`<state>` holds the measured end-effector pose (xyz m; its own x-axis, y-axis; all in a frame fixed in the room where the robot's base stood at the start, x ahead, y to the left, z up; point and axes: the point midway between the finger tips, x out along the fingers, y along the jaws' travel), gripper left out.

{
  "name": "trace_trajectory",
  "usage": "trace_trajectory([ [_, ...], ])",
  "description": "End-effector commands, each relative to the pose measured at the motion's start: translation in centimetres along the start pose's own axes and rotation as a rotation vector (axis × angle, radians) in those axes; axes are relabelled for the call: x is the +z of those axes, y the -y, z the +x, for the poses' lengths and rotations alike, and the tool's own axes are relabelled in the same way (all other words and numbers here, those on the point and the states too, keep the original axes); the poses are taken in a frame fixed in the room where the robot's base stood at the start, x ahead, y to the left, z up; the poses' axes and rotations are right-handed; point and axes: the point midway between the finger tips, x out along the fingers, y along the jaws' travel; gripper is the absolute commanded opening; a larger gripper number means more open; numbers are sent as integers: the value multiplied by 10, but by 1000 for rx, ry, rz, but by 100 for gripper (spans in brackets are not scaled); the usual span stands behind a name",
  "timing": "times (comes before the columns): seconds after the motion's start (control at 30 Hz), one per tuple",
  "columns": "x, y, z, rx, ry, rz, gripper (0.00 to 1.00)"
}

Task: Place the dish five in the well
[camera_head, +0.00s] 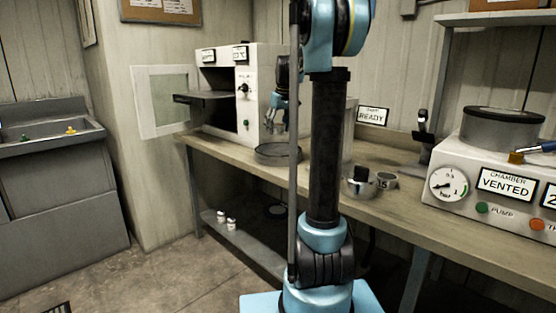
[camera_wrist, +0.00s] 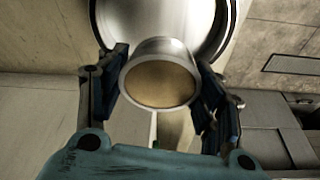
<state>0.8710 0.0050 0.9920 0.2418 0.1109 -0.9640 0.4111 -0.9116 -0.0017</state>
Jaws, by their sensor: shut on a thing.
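My gripper (camera_wrist: 161,84) is shut on a small round metal dish (camera_wrist: 158,50), with one finger on each side of its wall. The dish has a pale rim and a tan, flat inside; no number on it can be read. Beyond it in the wrist view is a large shiny round metal vessel (camera_wrist: 221,18), partly cut off by the top edge. In the head view my gripper (camera_head: 276,118) is over the bench, in front of the white cabinet, above a dark round tray (camera_head: 278,160). I cannot tell whether this tray is the well. The held dish is not clear there.
The white cabinet (camera_head: 272,75) has its door (camera_head: 160,100) open to the left. A metal cup (camera_head: 360,188) and a small dish marked 15 (camera_head: 384,180) stand on the bench (camera_head: 430,212). The vented chamber box (camera_head: 468,207) is at right. My arm hides the middle.

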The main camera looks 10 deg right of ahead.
Motion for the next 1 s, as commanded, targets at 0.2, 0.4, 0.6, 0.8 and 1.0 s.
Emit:
trace_trajectory([
  [0.2, 7, -5, 31, 3, 0, 11, 33],
  [0.4, 14, -5, 58, 2, 0, 10, 33],
  [0.6, 17, -4, 69, 2, 0, 9, 33],
  [0.8, 23, -3, 93, 1, 0, 8, 33],
  [1.0, 26, -3, 104, 1, 0, 7, 33],
])
